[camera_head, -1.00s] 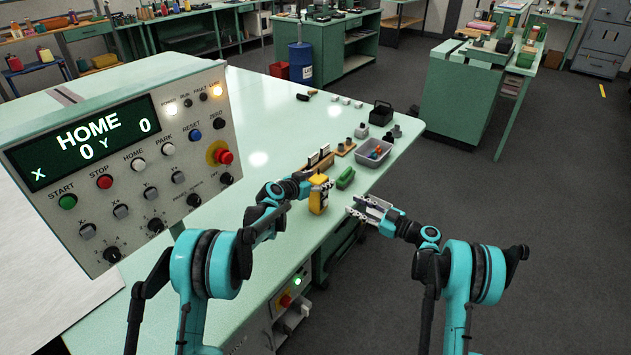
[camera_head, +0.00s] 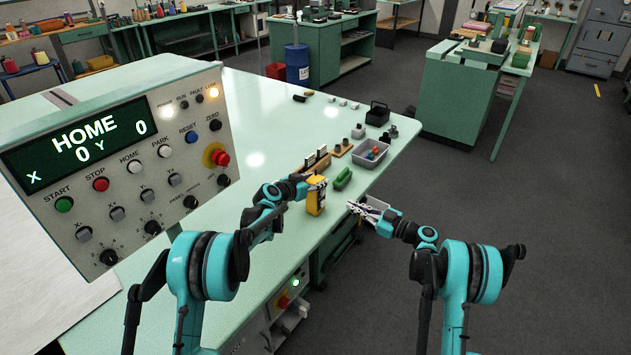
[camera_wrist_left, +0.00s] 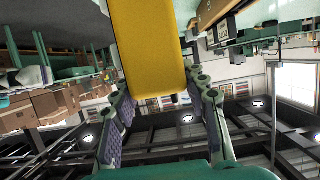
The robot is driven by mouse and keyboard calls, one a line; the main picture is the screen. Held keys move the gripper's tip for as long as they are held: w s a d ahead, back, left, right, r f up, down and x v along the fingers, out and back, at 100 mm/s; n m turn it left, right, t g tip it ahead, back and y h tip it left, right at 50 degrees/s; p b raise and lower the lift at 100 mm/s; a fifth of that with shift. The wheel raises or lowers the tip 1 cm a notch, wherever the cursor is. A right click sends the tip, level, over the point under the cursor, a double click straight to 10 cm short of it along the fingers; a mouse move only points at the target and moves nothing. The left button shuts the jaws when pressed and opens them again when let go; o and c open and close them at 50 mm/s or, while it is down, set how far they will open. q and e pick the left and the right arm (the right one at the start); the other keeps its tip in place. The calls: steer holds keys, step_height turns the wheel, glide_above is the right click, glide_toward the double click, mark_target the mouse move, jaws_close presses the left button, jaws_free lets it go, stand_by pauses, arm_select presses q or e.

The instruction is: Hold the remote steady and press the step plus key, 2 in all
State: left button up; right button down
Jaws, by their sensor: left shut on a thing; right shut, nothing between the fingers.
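The yellow remote (camera_head: 316,200) is held upright above the near edge of the green table. My left gripper (camera_head: 308,186) is shut on it from the left. In the left wrist view the remote (camera_wrist_left: 145,45) shows as a plain yellow block between the fingers of the left gripper (camera_wrist_left: 163,95); its keys are not visible there. Dark detail shows on the remote's side in the head view, but single keys are too small to tell. My right gripper (camera_head: 359,208) is shut and empty, a short gap to the right of the remote, pointing toward it.
A control panel (camera_head: 120,160) at left reads HOME, X 0, Y 0. On the table (camera_head: 240,160) behind the remote are a green block (camera_head: 343,179), a grey bin (camera_head: 371,153) with small coloured items, and a wooden holder (camera_head: 316,164). Open floor lies to the right.

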mark_target(323, 192)
stand_by(0.9)
step_height(323, 192, down, 4)
steer(key=a+m+t+h, duration=0.1)
steer(key=m+h, duration=0.3)
steer(key=h, duration=0.4)
steer(key=r+t+h, duration=0.1)
steer(key=d+r+t+h, duration=0.1)
steer(key=r, duration=0.1)
steer(key=s+r+m+h, duration=0.1)
steer(key=shift+s+d+r+t+h, duration=0.1)
steer(key=shift+d+r+t+h, duration=0.1)
steer(key=shift+t+h, duration=0.2)
steer(key=shift+a, duration=0.15)
steer(key=w+a, duration=0.5)
steer(key=a, duration=0.2)
steer(key=shift+w, duration=0.15)
steer(key=shift+a, duration=0.1)
stand_by(0.7)
steer(key=shift+w+a, duration=0.2)
